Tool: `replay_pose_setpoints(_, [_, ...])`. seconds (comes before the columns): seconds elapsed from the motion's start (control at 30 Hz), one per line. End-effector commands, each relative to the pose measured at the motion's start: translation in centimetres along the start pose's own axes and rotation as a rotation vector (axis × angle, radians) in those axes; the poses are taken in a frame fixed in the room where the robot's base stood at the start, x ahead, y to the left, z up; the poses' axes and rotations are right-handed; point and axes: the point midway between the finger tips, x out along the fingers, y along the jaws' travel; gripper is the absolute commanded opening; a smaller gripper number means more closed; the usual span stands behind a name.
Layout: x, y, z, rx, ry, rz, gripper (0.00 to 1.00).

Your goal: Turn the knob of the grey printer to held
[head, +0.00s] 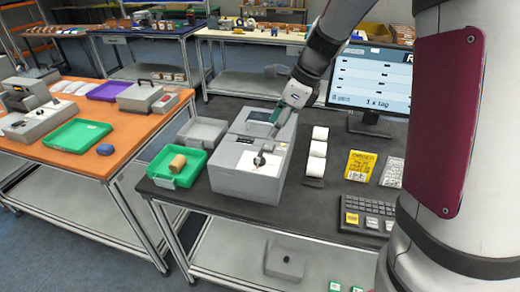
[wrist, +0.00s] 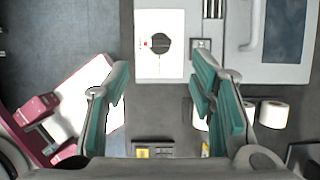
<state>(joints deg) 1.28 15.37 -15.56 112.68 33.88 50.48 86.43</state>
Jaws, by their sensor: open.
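The grey printer (head: 237,178) stands on the dark table. Its black knob (head: 259,159) sits on a white plate on the top; in the wrist view the knob (wrist: 160,43) is round and dark, with a small red mark to its left on the plate (wrist: 160,70). My gripper (head: 278,115) is above the printer, behind the knob in the head view. In the wrist view my gripper (wrist: 160,78) has its teal fingers wide apart with nothing between them. The knob lies beyond the fingertips, roughly centred between them, and is not touched. The knob's setting labels are too small to read.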

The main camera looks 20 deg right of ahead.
Motion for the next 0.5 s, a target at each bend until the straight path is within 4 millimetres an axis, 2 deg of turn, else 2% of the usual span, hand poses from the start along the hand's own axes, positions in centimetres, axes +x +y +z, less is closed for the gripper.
replay_pose_setpoints(0.03, [1.1,0.1,-0.1,-0.001,0.003,0.005,0.5])
replay_pose_setpoints(0.3, [6.5,0.1,-0.1,-0.003,0.003,0.004,0.5])
replay_pose_setpoints(0.5, [9.4,0.1,0.0,-0.002,0.001,0.002,0.5])
